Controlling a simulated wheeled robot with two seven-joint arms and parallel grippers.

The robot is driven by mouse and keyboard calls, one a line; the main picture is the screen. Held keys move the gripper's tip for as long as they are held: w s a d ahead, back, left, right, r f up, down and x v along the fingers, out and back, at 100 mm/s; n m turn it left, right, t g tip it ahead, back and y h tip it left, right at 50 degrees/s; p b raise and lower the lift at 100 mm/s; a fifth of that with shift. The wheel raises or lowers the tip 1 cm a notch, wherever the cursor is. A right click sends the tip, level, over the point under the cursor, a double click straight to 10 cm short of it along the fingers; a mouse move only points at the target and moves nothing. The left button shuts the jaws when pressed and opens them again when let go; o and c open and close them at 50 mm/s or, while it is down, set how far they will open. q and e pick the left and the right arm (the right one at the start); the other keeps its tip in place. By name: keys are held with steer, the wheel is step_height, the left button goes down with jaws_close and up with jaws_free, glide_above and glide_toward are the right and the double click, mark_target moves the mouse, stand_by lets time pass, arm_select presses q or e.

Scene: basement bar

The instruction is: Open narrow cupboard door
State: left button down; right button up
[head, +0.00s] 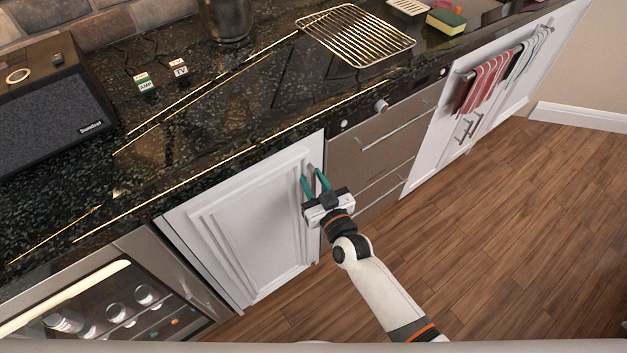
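The narrow cupboard door (262,235) is a white panelled door under the dark counter, between a glass-fronted cooler and a steel drawer unit. It looks closed. Its handle (311,171) is a small metal bar near the upper right edge, partly hidden by my fingers. My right gripper (312,178) is at this handle, with its two teal fingers apart, pointing at the door. I cannot tell whether the fingers touch the handle or have it between them. My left gripper is not in view.
The black counter (215,125) overhangs the door and carries a wire rack (355,35) and a speaker (52,108). The cooler (115,300) stands left, the steel drawers (375,135) right. Striped towels (486,80) hang further right. The wooden floor (490,210) is clear.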

steer(key=shift+c, duration=0.3)
jaws_close()
steer(key=shift+s, duration=0.1)
